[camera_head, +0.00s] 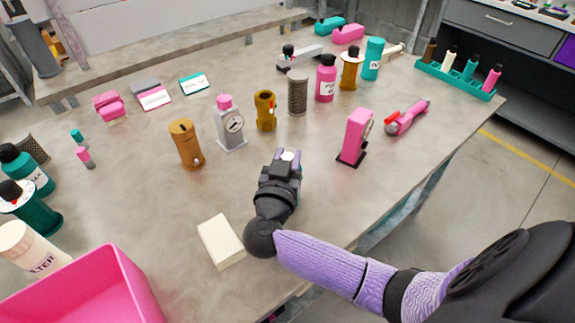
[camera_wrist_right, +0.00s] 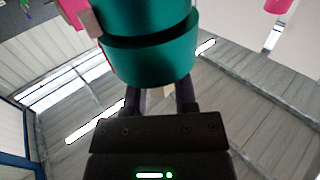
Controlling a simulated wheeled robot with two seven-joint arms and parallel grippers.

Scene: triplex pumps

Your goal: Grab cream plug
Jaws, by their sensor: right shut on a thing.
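My right gripper (camera_head: 285,162) is over the middle of the table, pointing away toward the back. Its fingers are shut on a small cream plug (camera_head: 288,156), of which only a pale end shows between the fingertips. In the right wrist view a sliver of the cream plug (camera_wrist_right: 162,92) shows between the two dark fingers, mostly hidden behind a large teal cylinder (camera_wrist_right: 150,60). My left gripper is not in view.
A pink pump (camera_head: 355,138) stands right of my gripper, with a grey pump (camera_head: 230,128) and a brown one (camera_head: 186,146) to its left. A cream box (camera_head: 221,242) lies nearer. A pink bin (camera_head: 95,292) is front left. A teal rack (camera_head: 428,70) holds several small bottles.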

